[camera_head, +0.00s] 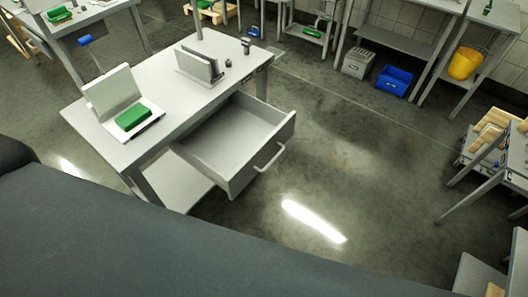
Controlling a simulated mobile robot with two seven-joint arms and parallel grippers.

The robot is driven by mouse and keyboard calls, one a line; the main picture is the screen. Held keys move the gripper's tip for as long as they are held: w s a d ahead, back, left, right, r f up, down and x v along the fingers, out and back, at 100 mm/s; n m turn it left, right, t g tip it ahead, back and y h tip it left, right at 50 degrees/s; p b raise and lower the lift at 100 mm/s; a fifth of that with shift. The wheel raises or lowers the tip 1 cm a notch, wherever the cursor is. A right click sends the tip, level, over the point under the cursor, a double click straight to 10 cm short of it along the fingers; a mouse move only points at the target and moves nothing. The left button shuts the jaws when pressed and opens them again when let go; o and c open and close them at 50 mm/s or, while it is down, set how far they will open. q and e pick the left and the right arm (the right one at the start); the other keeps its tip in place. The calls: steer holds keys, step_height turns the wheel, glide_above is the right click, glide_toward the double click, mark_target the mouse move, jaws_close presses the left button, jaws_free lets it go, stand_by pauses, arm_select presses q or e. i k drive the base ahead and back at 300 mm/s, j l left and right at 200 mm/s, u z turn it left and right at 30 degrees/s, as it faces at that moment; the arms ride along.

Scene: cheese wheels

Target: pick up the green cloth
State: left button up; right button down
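A green folded item (133,117), which looks like the green cloth, lies on a white, flat, open-lidded object (152,122) on the near grey table. Smaller green items also show on the table at the far upper left (58,14) and on a low shelf at the back (312,31); they are too small to identify for sure. Neither of my grippers is in view.
The near table (172,75) has an open, empty-looking drawer (236,135) jutting right. Grey upright plates (198,66) stand on it. A blue bin (394,80), grey crate (357,63) and yellow bucket (464,64) are at the back. The floor right of the drawer is clear.

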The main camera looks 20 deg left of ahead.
mark_target(133, 117)
steer(key=u, duration=1.65)
steer(key=i+j, duration=0.35)
steer(key=i, duration=0.05)
